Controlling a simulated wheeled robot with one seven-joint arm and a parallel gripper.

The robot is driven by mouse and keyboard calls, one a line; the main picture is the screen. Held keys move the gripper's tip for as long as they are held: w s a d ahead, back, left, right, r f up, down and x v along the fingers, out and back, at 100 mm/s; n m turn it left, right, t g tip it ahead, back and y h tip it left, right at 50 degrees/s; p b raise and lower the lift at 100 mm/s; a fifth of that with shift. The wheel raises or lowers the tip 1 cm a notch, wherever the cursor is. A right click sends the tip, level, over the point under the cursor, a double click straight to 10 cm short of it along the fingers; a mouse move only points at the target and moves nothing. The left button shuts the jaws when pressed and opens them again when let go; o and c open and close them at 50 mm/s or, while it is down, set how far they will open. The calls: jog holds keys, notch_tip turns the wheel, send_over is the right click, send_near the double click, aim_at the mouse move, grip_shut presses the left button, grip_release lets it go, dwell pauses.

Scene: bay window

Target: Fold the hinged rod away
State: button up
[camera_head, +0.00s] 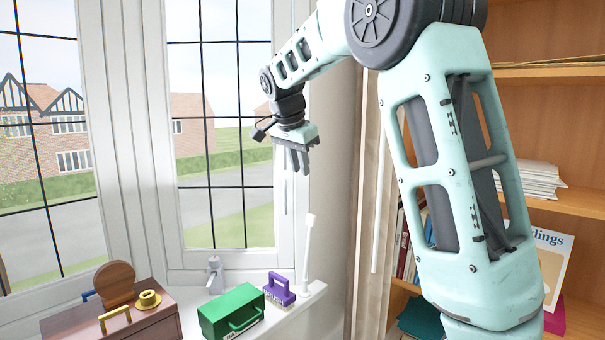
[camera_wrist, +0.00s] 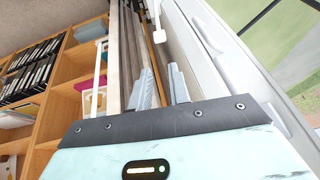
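A slim white rod (camera_head: 308,255) with a small block at its top end stands nearly upright at the right end of the window sill, and I take it to be the hinged rod. Its hinge is too small to make out. My gripper (camera_head: 294,172) hangs fingers down in front of the window frame, above and slightly left of the rod's top, apart from it. In the wrist view the gripper's two grey fingers (camera_wrist: 162,84) show a gap with nothing held. A white piece with a block end (camera_wrist: 159,36) lies beyond the fingertips there, probably the rod.
A green case (camera_head: 230,312), a purple brush-like object (camera_head: 279,290) and a grey fitting (camera_head: 214,275) stand along the sill (camera_head: 318,291). A brown box (camera_head: 150,330) is at lower left. A second thin white rod (camera_head: 379,215) hangs by the curtain. Shelves (camera_head: 550,105) stand right.

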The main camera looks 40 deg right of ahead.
aim_at(311, 216)
jog(key=shift+n+t, duration=0.3)
jog(key=shift+t, duration=0.6)
jog(key=s+d+f, duration=0.2)
jog(key=s, duration=0.1)
jog(key=s+d+f, duration=0.1)
jog(key=s, duration=0.1)
jog(key=shift+d+f, duration=0.1)
jog(key=shift+f, duration=0.25)
grip_shut()
jog(key=s+f+n+t, duration=0.1)
jog(key=s+f+t, duration=0.25)
jog(key=s, duration=0.25)
jog(key=w+a+r+p+x, duration=0.1)
jog(key=p+x, duration=0.4)
jog(key=x, duration=0.7)
jog(key=shift+w+a+g, duration=0.15)
jog(key=shift+w+g, duration=0.2)
jog(key=shift+w, duration=0.45)
jog(key=shift+w+a+r+g+p, duration=0.1)
jog(key=shift+w+r+g+p, duration=0.2)
jog(key=shift+w, duration=0.4)
jog(key=shift+w+a+r+g+p, duration=0.1)
jog(key=shift+w+g+p, duration=0.25)
jog(key=shift+w, duration=0.3)
jog(key=shift+w+d+n, duration=0.1)
jog(key=shift+w+n, duration=0.15)
jog(key=shift+n, duration=0.05)
